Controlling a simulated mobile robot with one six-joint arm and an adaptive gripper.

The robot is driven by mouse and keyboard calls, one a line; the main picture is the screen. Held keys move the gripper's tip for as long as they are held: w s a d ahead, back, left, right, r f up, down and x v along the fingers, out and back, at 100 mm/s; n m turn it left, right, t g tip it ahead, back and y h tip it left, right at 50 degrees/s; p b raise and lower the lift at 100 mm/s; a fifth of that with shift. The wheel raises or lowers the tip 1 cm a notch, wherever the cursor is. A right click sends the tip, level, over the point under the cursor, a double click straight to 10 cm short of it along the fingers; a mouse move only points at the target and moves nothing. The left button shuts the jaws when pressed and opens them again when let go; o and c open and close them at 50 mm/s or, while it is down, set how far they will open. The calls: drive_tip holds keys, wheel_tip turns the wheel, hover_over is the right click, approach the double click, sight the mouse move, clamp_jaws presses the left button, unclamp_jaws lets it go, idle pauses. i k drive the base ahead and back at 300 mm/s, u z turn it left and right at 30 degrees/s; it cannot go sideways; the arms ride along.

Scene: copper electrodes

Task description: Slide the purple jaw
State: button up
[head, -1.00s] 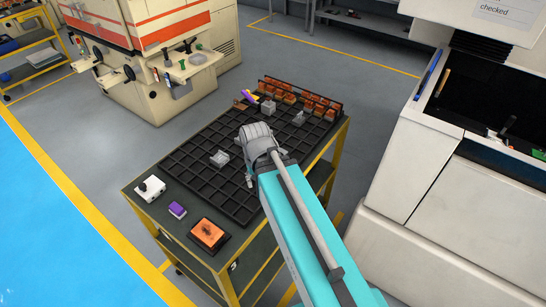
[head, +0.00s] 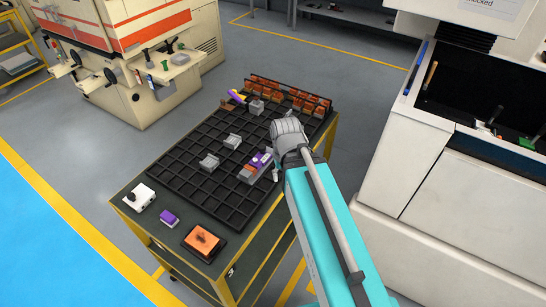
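A small grey vise-like block (head: 246,174) with a purple jaw (head: 259,160) sits on the black gridded tray (head: 190,187), right of its middle. My gripper (head: 276,172) is just right of the purple jaw, low over the tray. The arm hides most of the gripper, so I cannot tell whether its fingers touch the jaw or how far apart they are. A separate purple block (head: 169,217) lies on the cart's front strip. Another purple piece (head: 236,96) stands at the tray's far left corner.
Grey blocks (head: 208,161), (head: 233,141) and (head: 256,107) sit on the tray. Orange copper electrodes (head: 290,93) line its back edge. A white box (head: 139,196) and an orange plate (head: 203,240) are at the front. Machines stand left and right.

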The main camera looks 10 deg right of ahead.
sight(264, 157)
drive_tip(key=z, duration=0.2)
drive_tip(key=k, duration=0.85)
drive_tip(key=u, duration=0.25)
drive_tip(key=i, duration=0.5)
drive_tip(key=z, duration=0.05)
